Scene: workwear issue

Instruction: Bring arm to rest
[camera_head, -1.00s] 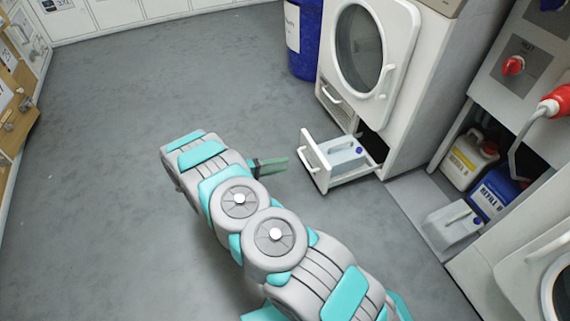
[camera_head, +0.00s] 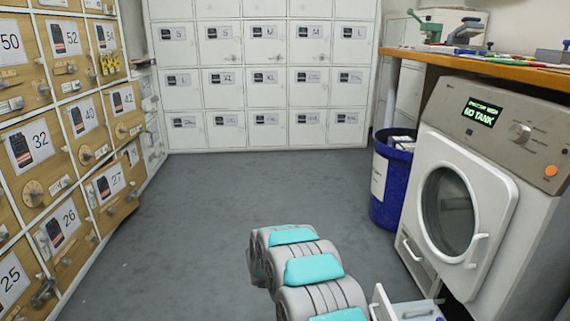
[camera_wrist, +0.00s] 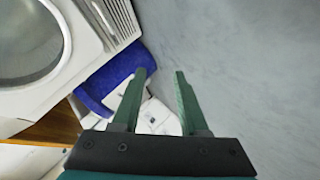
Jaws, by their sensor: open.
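My gripper (camera_wrist: 160,75) shows in the wrist view, its two green fingers apart with nothing between them. It is clear of the machine and the blue bin beyond it. In the head view, my grey and turquoise arm rises from the bottom edge over the floor, and its links hide most of the gripper.
A white machine (camera_head: 510,180) with a round door reads "NO TANK". Its drawer (camera_head: 378,300) stands open at the bottom edge, partly cut off. A blue bin (camera_head: 398,205) is beside it. Lockers line the left and back. The middle floor (camera_head: 230,210) is clear.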

